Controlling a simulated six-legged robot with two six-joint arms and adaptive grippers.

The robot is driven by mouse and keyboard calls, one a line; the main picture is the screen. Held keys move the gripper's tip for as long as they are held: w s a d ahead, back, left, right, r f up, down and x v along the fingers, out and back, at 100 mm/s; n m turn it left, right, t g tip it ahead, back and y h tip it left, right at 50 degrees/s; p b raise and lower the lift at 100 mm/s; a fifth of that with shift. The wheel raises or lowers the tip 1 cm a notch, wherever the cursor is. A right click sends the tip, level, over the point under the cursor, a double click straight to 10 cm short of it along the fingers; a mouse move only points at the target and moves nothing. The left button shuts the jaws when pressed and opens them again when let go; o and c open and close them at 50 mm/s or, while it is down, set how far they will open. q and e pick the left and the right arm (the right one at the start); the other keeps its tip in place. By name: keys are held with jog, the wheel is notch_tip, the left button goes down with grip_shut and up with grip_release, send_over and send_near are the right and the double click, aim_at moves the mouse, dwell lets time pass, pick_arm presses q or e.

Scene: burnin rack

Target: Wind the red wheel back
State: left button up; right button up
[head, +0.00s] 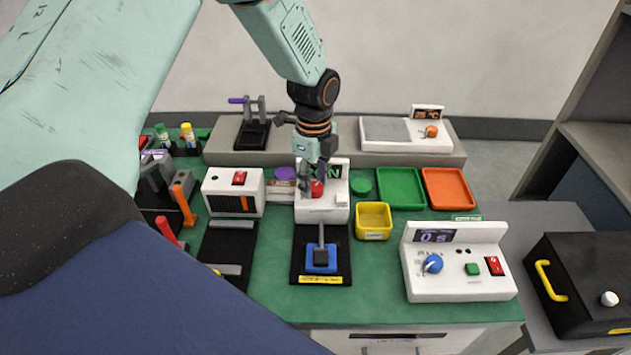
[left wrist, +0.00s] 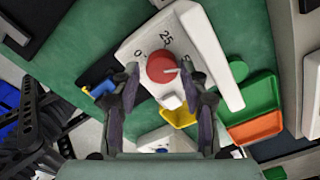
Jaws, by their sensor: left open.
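The red wheel (head: 317,188) is a round red knob on a white box (head: 322,212) in the middle of the green bench. In the left wrist view the red wheel (left wrist: 162,67) shows a pale pointer mark and printed numbers, among them 0 and 25, on the white face beside it. My left gripper (head: 316,180) is right above the box, pointing down. Its two fingers (left wrist: 165,85) are spread apart on either side of the wheel in the left wrist view; I cannot tell whether they touch it. Part of the box's display is hidden behind the gripper. My right gripper is not in view.
A blue-topped press (head: 321,258) stands in front of the box. A yellow bin (head: 373,220), a green tray (head: 400,188) and an orange tray (head: 447,188) lie to the right. A white timer box (head: 458,262) stands front right, a white switch box (head: 233,192) to the left.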

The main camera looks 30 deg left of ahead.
pick_arm(q)
jog(key=shift+d+f, duration=0.15)
jog(key=shift+f, duration=0.35)
jog(key=shift+a, duration=0.2)
jog(key=shift+d, duration=0.1)
jog(key=c, duration=0.9)
